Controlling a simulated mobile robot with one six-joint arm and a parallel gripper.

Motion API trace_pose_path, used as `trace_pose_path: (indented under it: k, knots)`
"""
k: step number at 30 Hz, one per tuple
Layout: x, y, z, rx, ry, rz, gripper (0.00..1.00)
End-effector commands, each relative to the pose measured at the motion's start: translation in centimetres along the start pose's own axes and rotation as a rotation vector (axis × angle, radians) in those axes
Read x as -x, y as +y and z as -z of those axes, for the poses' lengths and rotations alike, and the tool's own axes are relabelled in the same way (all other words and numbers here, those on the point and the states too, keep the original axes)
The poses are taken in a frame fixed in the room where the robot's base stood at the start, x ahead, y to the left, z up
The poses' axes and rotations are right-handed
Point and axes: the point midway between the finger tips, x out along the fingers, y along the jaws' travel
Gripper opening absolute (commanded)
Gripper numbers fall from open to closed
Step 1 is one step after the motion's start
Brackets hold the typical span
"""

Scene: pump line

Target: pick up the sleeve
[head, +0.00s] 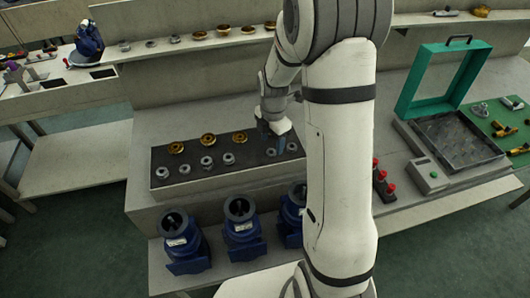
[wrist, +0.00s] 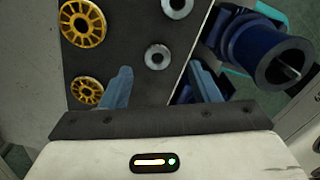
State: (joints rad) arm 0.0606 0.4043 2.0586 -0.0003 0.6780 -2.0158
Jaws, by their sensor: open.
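Several grey metal sleeves stand in a row on a dark tray (head: 165,182); one sleeve (head: 228,159) is left of my gripper (head: 270,142). Two more show to the right, below and beside my gripper, partly by my arm. In the wrist view, one sleeve (wrist: 158,57) lies just beyond the fingertips, roughly between them in the picture. Another sleeve (wrist: 177,6) is at the top edge. My gripper (wrist: 161,76) is open, with its two blue fingers apart and nothing between them. I cannot tell its exact height above the tray.
Brass impellers (head: 207,140) form the tray's back row. Blue pump housings (head: 241,222) stand in front on a lower shelf; one shows close on the right in the wrist view (wrist: 268,48). Red buttons (head: 380,178) and a green frame (head: 440,85) are right of my arm.

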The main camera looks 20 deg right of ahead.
Motion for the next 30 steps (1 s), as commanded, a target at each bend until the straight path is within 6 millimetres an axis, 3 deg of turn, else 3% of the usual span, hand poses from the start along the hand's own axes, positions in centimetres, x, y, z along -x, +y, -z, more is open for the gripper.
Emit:
trace_pose_path:
  k: [9, 25, 30]
  knots:
    - [-3.4, 0.3, 0.0, -0.002, 0.001, 0.001, 0.56]
    - [-3.8, 0.3, 0.0, -0.004, 0.0, 0.0, 0.56]
    - [-3.7, 0.3, 0.0, -0.004, 0.0, 0.001, 0.44]
